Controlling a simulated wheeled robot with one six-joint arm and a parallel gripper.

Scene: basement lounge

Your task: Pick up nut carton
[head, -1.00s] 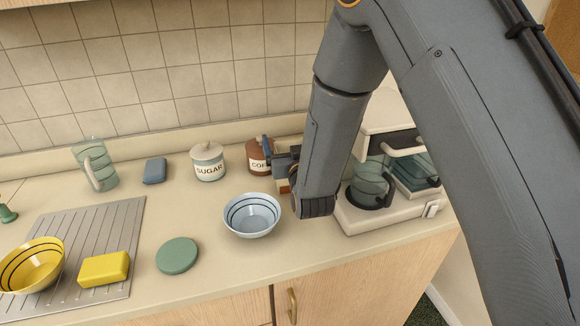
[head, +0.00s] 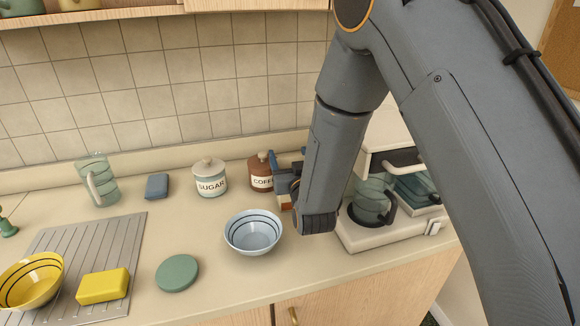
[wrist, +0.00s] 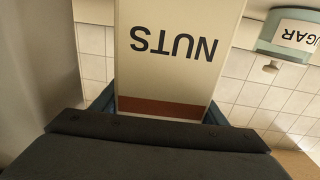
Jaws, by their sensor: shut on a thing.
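The nut carton (wrist: 170,55) fills the middle of the wrist view. It is pale, with the word NUTS upside down and a brown band. My gripper (wrist: 160,108) is shut on it, with a blue finger at each side. In the head view my gripper (head: 286,170) is at the back of the counter, just right of the brown coffee canister (head: 259,172). My arm hides most of the carton there. I cannot tell whether its base touches the counter.
The sugar canister (head: 210,178) stands left of the coffee. A light blue bowl (head: 253,233) is in front, and a coffee machine (head: 375,238) is close on the right. A green disc (head: 177,273), yellow sponge (head: 103,286) and yellow bowl (head: 30,283) are farther left.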

